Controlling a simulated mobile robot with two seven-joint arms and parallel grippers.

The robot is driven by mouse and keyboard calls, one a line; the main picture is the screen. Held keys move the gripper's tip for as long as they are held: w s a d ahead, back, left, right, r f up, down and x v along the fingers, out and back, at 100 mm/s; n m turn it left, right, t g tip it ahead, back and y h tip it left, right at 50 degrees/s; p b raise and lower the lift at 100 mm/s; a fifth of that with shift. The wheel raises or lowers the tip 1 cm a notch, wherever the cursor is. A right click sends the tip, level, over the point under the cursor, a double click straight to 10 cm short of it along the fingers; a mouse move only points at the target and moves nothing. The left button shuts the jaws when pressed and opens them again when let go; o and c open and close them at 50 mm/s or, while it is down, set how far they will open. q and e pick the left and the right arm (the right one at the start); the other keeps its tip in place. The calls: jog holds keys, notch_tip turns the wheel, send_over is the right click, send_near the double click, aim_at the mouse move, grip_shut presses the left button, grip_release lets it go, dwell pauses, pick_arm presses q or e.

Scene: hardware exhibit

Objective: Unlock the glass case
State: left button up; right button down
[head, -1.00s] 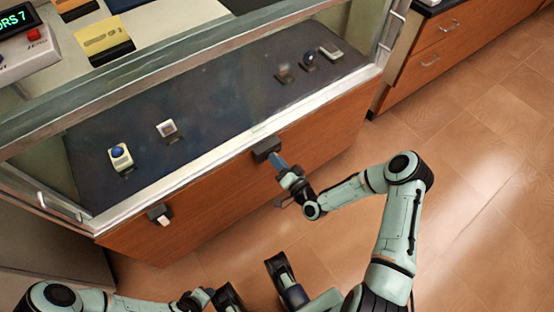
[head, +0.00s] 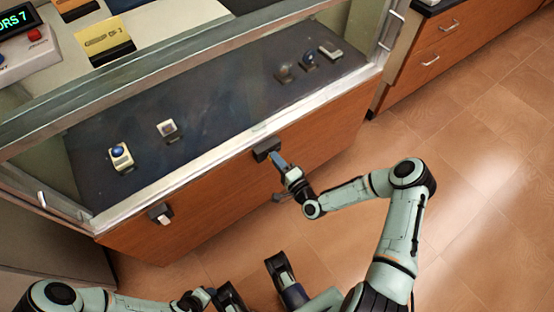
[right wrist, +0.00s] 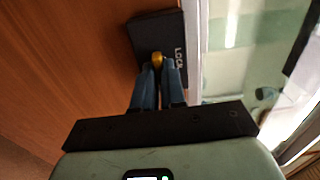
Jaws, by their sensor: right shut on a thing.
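The glass case (head: 215,190) has a wooden front panel and a metal-framed glass top over a dark display floor. A black lock block (head: 266,149) sits high on its front, just below the metal edge. It also shows in the right wrist view (right wrist: 150,32), with white lettering that reads as LOCK. My right gripper (head: 275,157) is at this block, its blue fingers shut on a small gold piece (right wrist: 157,58). The piece meets the block's face; how deep it sits is hidden. My left arm (head: 130,304) is low at the left; its finger state is unclear.
A second black fitting with a white tag (head: 161,215) is on the case front at left. Several small exhibits, including a blue-topped one (head: 119,156), stand inside. A drawer cabinet (head: 440,55) stands at upper right. The tiled floor (head: 480,180) at right is clear.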

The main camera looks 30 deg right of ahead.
dwell(0.5)
jog(key=c, duration=1.2)
grip_release()
jog(key=shift+s, duration=0.1)
pick_arm(q)
jog(key=shift+s+d+r+g+p, duration=0.3)
jog(key=shift+s+r+p, duration=0.15)
jog(key=shift+s, duration=0.2)
jog(key=shift+s+d+r+g+p, duration=0.2)
jog(key=shift+s+d+r+p, duration=0.15)
jog(key=shift+s+r, duration=0.2)
pick_arm(e)
jog(key=s+d, duration=0.1)
jog(key=s, duration=1.2)
jog(key=shift+s, duration=0.15)
